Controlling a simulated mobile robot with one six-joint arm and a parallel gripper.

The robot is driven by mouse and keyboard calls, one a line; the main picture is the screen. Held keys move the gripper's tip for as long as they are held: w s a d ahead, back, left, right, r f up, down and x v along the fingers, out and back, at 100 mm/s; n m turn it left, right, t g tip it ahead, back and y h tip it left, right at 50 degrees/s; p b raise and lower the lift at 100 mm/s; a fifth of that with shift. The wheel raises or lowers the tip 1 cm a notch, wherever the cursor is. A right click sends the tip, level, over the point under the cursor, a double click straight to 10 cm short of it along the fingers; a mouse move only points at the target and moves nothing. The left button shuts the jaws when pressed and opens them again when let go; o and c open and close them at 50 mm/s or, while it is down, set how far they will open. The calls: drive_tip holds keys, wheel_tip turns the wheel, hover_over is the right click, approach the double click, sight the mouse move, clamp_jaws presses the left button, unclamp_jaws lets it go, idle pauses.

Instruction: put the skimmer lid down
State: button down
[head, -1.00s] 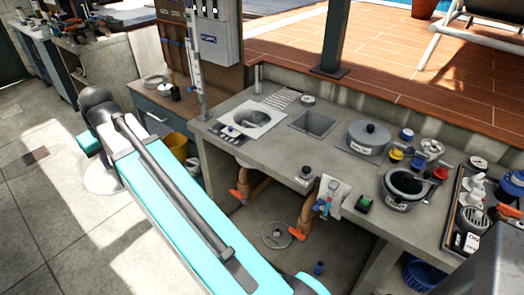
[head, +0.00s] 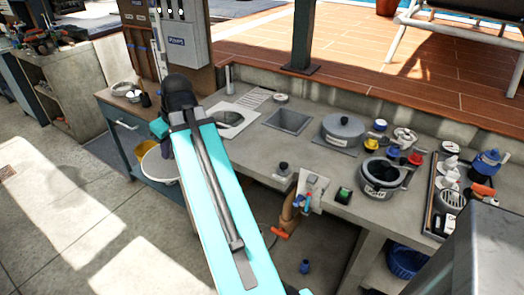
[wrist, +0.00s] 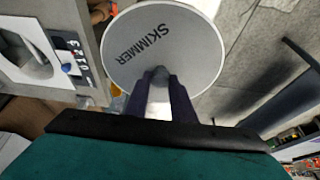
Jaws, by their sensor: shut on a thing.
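The skimmer lid is a round, pale grey disc (wrist: 165,45) marked SKIMMER, filling the upper middle of the wrist view. My gripper (wrist: 160,76) is shut on it near the disc's middle. In the head view the lid (head: 155,170) shows partly behind my arm, just left of the counter's front edge, over the floor side. My fingertips are hidden there. A white square plate with a round opening (head: 244,122) is set in the counter top. It also shows at the left of the wrist view (wrist: 12,68), apart from the lid.
The grey counter (head: 262,150) holds a square basin (head: 289,121), a lidded pot (head: 343,128) and a black-lined pot (head: 380,178). A yellow bucket (head: 144,147) stands behind the lid. A blue cabinet (head: 130,130) stands left. Floor at the left is clear.

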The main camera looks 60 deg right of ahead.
drive_tip(key=s+d+f+b, duration=0.1)
drive_tip(key=s+d, duration=0.6)
drive_tip(key=s, duration=0.3)
drive_tip(key=s+d+f+b, duration=0.2)
drive_tip(key=s+d, duration=0.6)
drive_tip(key=s, duration=0.2)
drive_tip(key=shift+s, duration=0.25)
drive_tip(key=w+d+p, duration=0.1)
drive_tip(key=d, duration=0.4)
drive_tip(key=w+d+f+p, duration=0.1)
drive_tip(key=w+d, duration=0.1)
drive_tip(key=d, duration=0.3)
drive_tip(key=w+d+p, duration=0.1)
drive_tip(key=w+d, duration=0.1)
drive_tip(key=d, duration=0.3)
drive_tip(key=shift+d+f, duration=0.1)
drive_tip(key=shift+f, duration=0.15)
drive_tip(key=shift+f+p, duration=0.5)
drive_tip(key=shift+f, duration=1.25)
